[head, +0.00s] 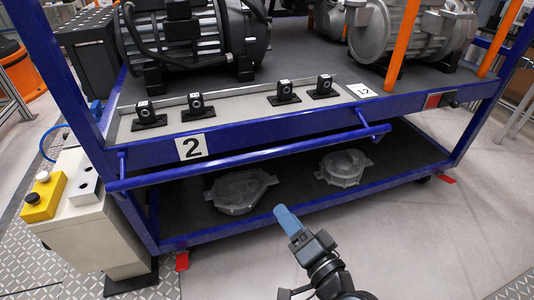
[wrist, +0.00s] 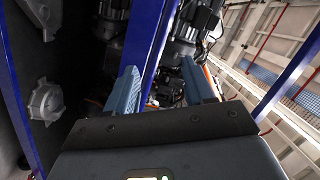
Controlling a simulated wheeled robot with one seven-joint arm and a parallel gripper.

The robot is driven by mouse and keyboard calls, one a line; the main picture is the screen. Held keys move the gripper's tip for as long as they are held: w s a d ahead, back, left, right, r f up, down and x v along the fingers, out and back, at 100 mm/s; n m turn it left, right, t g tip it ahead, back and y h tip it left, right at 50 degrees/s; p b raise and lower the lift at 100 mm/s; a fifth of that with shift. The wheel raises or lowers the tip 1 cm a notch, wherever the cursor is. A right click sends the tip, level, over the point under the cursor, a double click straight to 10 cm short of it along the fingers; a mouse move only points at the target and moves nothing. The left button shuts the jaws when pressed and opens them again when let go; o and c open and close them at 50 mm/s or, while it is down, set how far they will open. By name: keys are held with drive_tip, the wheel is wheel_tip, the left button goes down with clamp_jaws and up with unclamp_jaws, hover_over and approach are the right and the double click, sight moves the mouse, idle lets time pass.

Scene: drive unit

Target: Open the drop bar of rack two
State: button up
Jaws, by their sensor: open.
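Rack two is a blue steel frame with a white "2" label (head: 191,147) on its upper shelf edge. Its drop bar (head: 250,158) is a blue horizontal bar across the front, just below that edge, held by short brackets at both ends. My gripper (head: 287,214) is below and in front of the bar, apart from it, with blue fingers pointing up toward the rack. In the wrist view my gripper (wrist: 160,68) is open and empty. A blue beam (wrist: 150,45) shows beyond and between the fingers; I cannot tell whether it is the drop bar or shelf edge.
The upper shelf holds motors (head: 190,35) and several small black mounts (head: 284,91). Two grey castings (head: 240,190) lie on the lower shelf. A control box with a yellow panel (head: 43,196) stands at the left. The floor (head: 430,235) at the right front is clear.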

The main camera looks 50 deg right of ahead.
sight(269, 158)
drive_tip(key=w+d+m+h, duration=0.1)
drive_tip(key=w+d+m, duration=0.1)
drive_tip(key=w+d, duration=0.2)
drive_tip(key=w+d+m+h, duration=0.1)
drive_tip(key=w+d+m, duration=0.2)
drive_tip(key=w, duration=0.3)
drive_tip(key=w+d+m+g+h+p, duration=0.1)
drive_tip(key=w+d+m, duration=0.1)
drive_tip(key=w+d, duration=0.4)
drive_tip(key=shift+w+d+r+m, duration=0.1)
drive_tip(key=shift+r+m, duration=0.3)
clamp_jaws()
